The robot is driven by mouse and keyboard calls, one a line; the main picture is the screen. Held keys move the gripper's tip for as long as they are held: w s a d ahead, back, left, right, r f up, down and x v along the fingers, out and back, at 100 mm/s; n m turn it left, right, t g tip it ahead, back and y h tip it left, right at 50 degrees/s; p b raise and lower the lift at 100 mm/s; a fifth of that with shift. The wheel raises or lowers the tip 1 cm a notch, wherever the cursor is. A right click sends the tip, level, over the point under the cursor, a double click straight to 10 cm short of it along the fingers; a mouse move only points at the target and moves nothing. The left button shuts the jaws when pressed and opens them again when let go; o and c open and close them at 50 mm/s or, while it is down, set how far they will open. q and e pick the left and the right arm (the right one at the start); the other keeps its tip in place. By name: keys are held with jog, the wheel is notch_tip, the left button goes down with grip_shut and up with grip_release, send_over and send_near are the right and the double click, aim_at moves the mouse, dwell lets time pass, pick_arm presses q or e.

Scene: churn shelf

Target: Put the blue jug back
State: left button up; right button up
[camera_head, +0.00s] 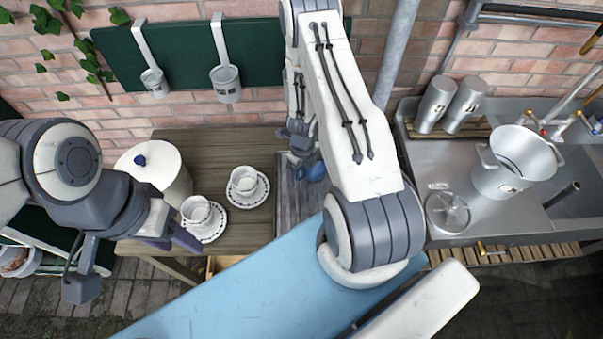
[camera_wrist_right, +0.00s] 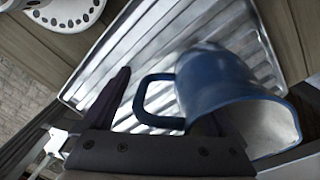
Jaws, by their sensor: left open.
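The blue jug (camera_head: 314,171) is at the ribbed metal draining tray (camera_head: 287,205), partly hidden by my right arm. In the right wrist view the jug (camera_wrist_right: 225,85) shows its handle towards the gripper and its mouth towards the lower right. My right gripper (camera_head: 301,150) is close beside the jug. In the wrist view my right gripper (camera_wrist_right: 165,98) has its fingers apart, with the handle between them; one finger is partly hidden by the jug. I cannot tell whether they touch. My left gripper (camera_head: 172,238) is open and empty at the wooden table's front left.
Two white cups on saucers (camera_head: 248,184) (camera_head: 203,216) and a white canister (camera_head: 158,170) stand on the wooden table (camera_head: 240,143). Ladles (camera_head: 226,84) hang on a green board behind. A steel sink counter (camera_head: 405,150) with a pot (camera_head: 515,165) is at the right.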

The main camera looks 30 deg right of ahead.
jog(key=r+p, duration=0.2)
jog(key=r, duration=0.2)
jog(key=r+p, duration=0.3)
jog(key=r, duration=0.1)
jog(key=r+p, duration=0.2)
jog(key=r, duration=0.2)
jog(key=shift+w+d+r, duration=0.1)
jog(key=shift+d+r, duration=0.1)
jog(key=shift+d, duration=0.1)
jog(key=w+a+r+m+t+h, duration=0.2)
jog(key=w+a+r+m+t, duration=0.35)
jog(key=w+r, duration=0.55)
jog(key=s+a+r+m+h, duration=0.2)
jog(key=a+r+m, duration=0.3)
jog(key=r+m, duration=0.55)
jog(key=s+a+r+m+g+y, duration=0.1)
jog(key=s+a+r+m, duration=0.2)
jog(key=s, duration=0.6)
jog(key=s+a+r+m+g+y, duration=0.2)
jog(key=s+a+m, duration=0.4)
jog(key=s, duration=0.3)
jog(key=s+a+r+m+g+y, duration=0.1)
jog(key=s+a+r+m, duration=0.3)
jog(key=s, duration=0.5)
jog(key=shift+s+a+m+g, duration=0.35)
jog(key=shift+a+m+g, duration=0.3)
jog(key=shift+m, duration=0.25)
